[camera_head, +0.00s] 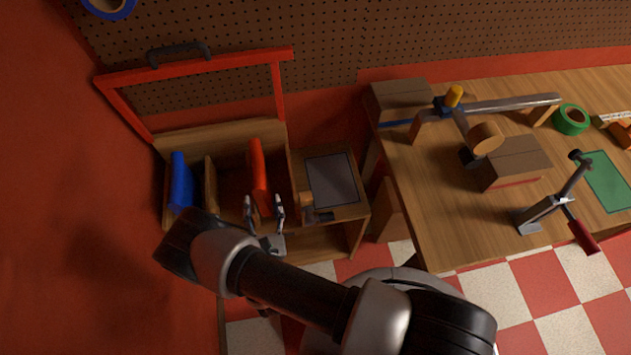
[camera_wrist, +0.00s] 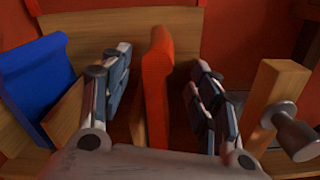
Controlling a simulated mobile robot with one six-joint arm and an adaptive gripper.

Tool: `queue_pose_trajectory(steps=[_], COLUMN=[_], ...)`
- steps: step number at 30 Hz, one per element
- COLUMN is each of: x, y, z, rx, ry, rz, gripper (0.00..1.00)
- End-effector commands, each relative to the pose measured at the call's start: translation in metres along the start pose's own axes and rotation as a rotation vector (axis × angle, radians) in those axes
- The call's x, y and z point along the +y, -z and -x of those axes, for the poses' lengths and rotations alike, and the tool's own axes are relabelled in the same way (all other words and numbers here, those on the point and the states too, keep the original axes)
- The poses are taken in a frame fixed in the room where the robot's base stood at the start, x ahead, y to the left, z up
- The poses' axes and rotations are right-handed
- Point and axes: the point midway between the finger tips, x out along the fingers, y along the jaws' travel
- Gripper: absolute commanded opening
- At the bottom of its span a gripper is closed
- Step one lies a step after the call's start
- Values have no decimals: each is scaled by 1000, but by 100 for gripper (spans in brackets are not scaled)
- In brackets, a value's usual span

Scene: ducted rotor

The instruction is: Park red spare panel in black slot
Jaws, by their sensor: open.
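The red spare panel (camera_head: 258,163) stands upright in a wooden rack between wooden dividers. In the wrist view the red panel (camera_wrist: 157,85) stands between the two fingers, with visible space on both sides. My gripper (camera_head: 264,206) is open over the front of the panel; its fingers also show in the wrist view (camera_wrist: 160,85), straddling the panel without clear contact. The lower part of the panel is hidden by the gripper. I cannot clearly make out the black slot; a dark flat plate (camera_head: 331,180) lies on the shelf to the right.
A blue panel (camera_head: 181,183) stands at the left of the rack, beside a wooden divider (camera_head: 210,183). A wooden block with a metal knob (camera_wrist: 277,105) stands close to the right finger. A red frame with a handle (camera_head: 178,53) rises behind. A workbench (camera_head: 425,190) is at right.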

Motion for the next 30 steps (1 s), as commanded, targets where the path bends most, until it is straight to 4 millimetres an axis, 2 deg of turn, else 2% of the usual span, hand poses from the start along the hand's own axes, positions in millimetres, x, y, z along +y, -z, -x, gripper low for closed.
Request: queue_pose_trajectory(steps=[5,8,11,14,15,17,18,20,21,24,27,30], x=[0,-4,-16,-42,-57,-80,-96,-119,-134,-169,-197,-216], y=[-3,-24,-66,-128,-156,-195,-219,-253,-274,-319,-354,-379], z=[-2,-15,-37,-58,-63,-65,-63,-56,-49,-22,12,52], rx=[-6,-41,-105,-192,-228,-275,-303,-341,-363,-410,-446,-471], ry=[9,69,194,387,479,616,707,839,927,1138,1335,1514], rz=[-3,-15,-37,-81,-106,-146,-176,-229,-270,-388,-531,-699], gripper=[56,56,56,56,56,56,56,56,56,56,56,56])
